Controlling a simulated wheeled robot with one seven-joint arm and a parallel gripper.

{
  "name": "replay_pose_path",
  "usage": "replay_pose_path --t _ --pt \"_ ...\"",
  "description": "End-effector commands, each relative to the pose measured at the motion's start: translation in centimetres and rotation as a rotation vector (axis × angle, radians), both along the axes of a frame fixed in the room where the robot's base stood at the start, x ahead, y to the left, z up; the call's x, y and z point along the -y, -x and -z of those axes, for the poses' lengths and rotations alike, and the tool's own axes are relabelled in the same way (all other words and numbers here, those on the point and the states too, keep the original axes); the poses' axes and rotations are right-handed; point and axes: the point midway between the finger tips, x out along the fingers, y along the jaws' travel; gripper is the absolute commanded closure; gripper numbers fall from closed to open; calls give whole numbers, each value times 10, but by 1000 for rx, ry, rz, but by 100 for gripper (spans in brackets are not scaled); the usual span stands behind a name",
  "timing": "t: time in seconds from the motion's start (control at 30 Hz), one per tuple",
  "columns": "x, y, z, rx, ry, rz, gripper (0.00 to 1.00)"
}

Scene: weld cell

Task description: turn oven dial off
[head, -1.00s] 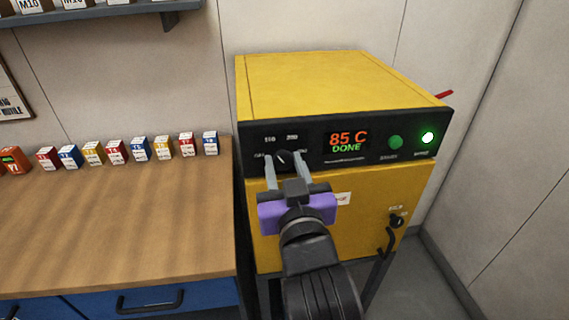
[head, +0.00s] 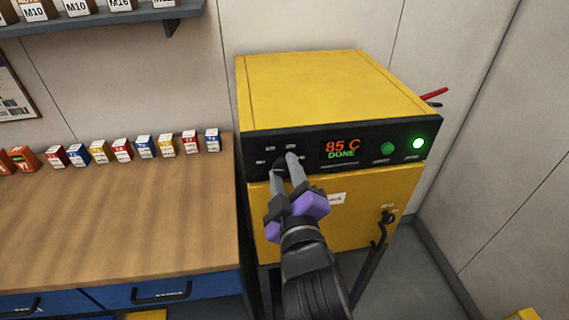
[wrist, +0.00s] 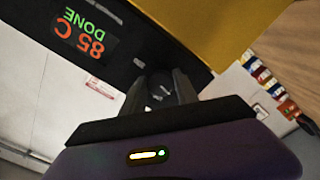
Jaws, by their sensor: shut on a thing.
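The yellow oven (head: 330,85) stands right of the workbench. Its black front panel shows a lit display (head: 341,149) reading 85 C DONE. The black oven dial (wrist: 162,88) is at the panel's left; in the head view my fingers mostly hide it. My gripper (head: 281,165), with grey fingers and a purple body, is shut on the dial, one finger on each side of it. The gripper is rolled, so its fingers sit at a slant. In the wrist view the dial shows between the two fingers. I cannot read the dial's setting.
A green button (head: 387,149) and a lit green lamp (head: 418,144) are on the panel's right. The oven door has a black handle (head: 379,232). The wooden workbench (head: 120,215) at left carries a row of small boxes along the wall.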

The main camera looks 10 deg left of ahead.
Motion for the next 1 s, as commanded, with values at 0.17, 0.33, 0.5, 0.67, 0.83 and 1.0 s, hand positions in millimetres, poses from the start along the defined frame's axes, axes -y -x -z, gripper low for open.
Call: replay_pose_path --t 0.17,0.33,0.5,0.67,0.83,1.0 --pt "0 0 -2 28 99 0 100" --pt "0 0 -1 45 158 -1 100" --pt "-1 1 -1 54 186 -2 100" --pt "-1 1 0 57 195 -2 100" --pt "-1 1 0 57 195 -2 100" --pt "-1 1 0 57 195 -2 52"
